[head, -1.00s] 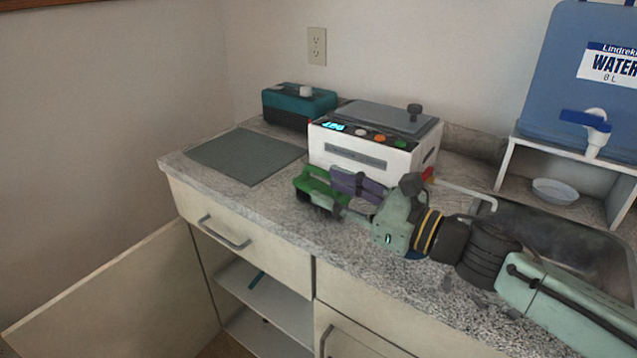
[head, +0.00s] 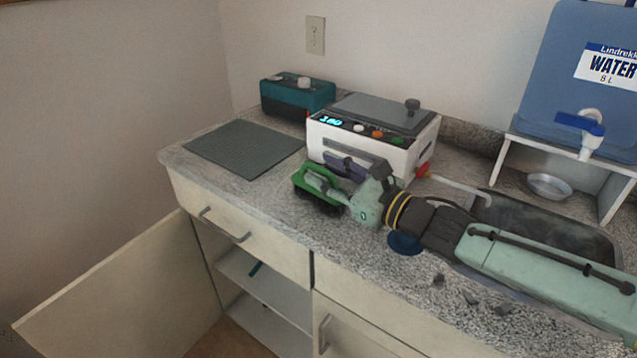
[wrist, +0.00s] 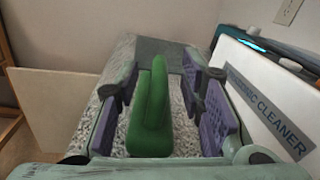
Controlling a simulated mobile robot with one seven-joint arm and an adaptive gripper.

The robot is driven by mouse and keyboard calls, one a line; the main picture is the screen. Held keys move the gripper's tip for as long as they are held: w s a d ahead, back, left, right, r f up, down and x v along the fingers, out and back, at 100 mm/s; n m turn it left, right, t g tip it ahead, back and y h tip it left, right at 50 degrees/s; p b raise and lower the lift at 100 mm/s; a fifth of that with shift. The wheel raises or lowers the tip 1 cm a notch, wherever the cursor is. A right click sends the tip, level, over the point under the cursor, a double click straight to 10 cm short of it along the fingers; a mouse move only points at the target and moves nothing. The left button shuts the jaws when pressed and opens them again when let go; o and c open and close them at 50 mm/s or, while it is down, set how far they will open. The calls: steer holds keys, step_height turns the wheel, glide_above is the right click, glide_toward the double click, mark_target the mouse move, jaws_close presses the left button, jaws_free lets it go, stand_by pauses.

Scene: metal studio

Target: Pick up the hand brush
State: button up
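The hand brush (head: 302,180) has a green body and dark bristles. It lies bristles down on the speckled counter, in front of the white ultrasonic cleaner. In the wrist view its green handle (wrist: 151,112) stands between the two purple-padded fingers, nearer the left one. My gripper (head: 335,175) reaches over the brush from the right; it also shows in the wrist view (wrist: 160,88). The fingers are open, with a clear gap between the handle and the right finger. My gripper hides part of the brush in the head view.
The white cleaner (head: 360,150) stands close beside the right finger. A dark mat (head: 243,148) and teal box (head: 298,95) are behind left. A blue disc (head: 405,244) and small grey pieces (head: 470,297) lie near my arm. The sink (head: 540,235) is at right.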

steer(key=shift+x, duration=0.8)
steer(key=shift+c, duration=0.2)
jaws_close()
